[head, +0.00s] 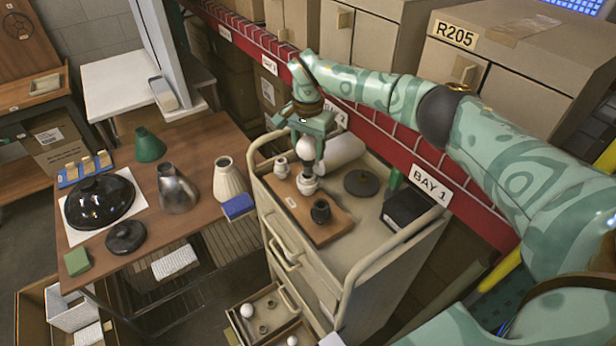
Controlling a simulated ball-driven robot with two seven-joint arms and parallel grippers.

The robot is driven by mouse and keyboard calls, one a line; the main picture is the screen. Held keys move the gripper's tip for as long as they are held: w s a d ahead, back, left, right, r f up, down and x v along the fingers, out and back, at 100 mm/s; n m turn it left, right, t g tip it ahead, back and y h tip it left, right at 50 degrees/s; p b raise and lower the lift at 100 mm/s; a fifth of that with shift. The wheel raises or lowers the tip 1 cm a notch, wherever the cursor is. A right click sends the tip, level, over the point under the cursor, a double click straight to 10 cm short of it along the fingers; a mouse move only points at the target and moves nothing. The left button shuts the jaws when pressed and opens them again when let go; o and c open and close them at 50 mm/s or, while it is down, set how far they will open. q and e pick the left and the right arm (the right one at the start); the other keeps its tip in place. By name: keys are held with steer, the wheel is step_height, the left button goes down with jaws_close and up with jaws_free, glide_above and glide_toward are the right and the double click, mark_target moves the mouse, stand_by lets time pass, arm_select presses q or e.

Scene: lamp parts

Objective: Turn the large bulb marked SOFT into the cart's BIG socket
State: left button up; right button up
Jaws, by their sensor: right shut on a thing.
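My right gripper (311,150) is over the cart (352,268), pointing down and shut on a large white bulb (305,147). The bulb is upright with its dark base down, directly above a white socket (306,186) on the cart's wooden board (325,232). Its base looks at or very near the socket's mouth; I cannot tell whether it is in the thread. A finger hides part of the bulb. The SOFT and BIG markings are not legible. My left gripper is not in view.
A white roll (345,148), a dark disc (361,183) and a black box (408,208) share the cart top, which has a raised rail. Open drawers (262,316) below hold small bulbs. A wooden table (195,232) with lamp shades stands left.

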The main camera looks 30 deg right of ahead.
mark_target(309, 160)
steer(key=shift+f, duration=0.1)
stand_by(0.3)
steer(key=shift+f+b, duration=0.7)
steer(key=shift+f, duration=0.4)
steer(key=shift+f, duration=0.55)
stand_by(0.6)
steer(key=shift+s+f, duration=0.1)
steer(key=shift+f, duration=0.1)
stand_by(1.2)
steer(key=m, duration=0.3)
steer(key=shift+p, duration=0.35)
steer(key=m, duration=0.2)
steer(key=shift+m+p, duration=0.35)
steer(key=shift+m, duration=0.05)
steer(key=shift+f+m, duration=0.15)
steer(key=shift+m, duration=0.45)
